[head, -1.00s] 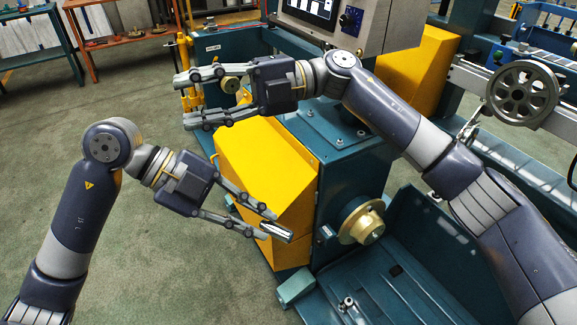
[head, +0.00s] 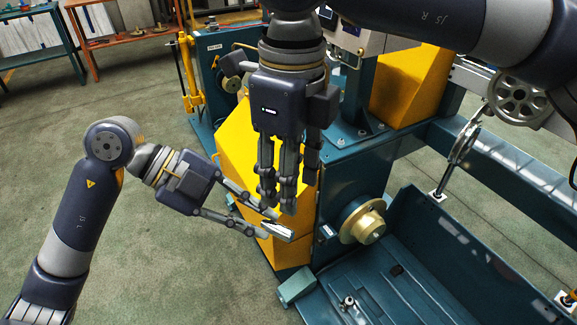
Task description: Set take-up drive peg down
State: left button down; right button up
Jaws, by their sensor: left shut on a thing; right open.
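A short, shiny metal peg (head: 277,231) sits between the fingertips of my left gripper (head: 268,226), which is shut on it. The peg is held in the air, lying tilted in front of the yellow guard of the machine. My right gripper (head: 278,203) points down just above the peg, with its fingers open. From this view I cannot tell whether its fingertips touch the peg or my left fingers.
A yellow guard (head: 236,160) stands behind the grippers. A brass hub (head: 370,226) projects from the teal housing at the right. The teal base tray (head: 400,294) lies below, with a small metal fitting (head: 348,302). Green floor (head: 150,265) is clear at the lower left.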

aim_at(288, 231)
notch_tip(288, 231, down, 11)
jog(key=shift+s+a+r, duration=0.1)
jog(key=shift+a+r, duration=0.05)
jog(key=shift+r, duration=0.05)
dwell(0.3)
grip_shut()
pick_arm(q)
jog(key=c, duration=1.4)
grip_release()
jog(key=shift+c, duration=0.2)
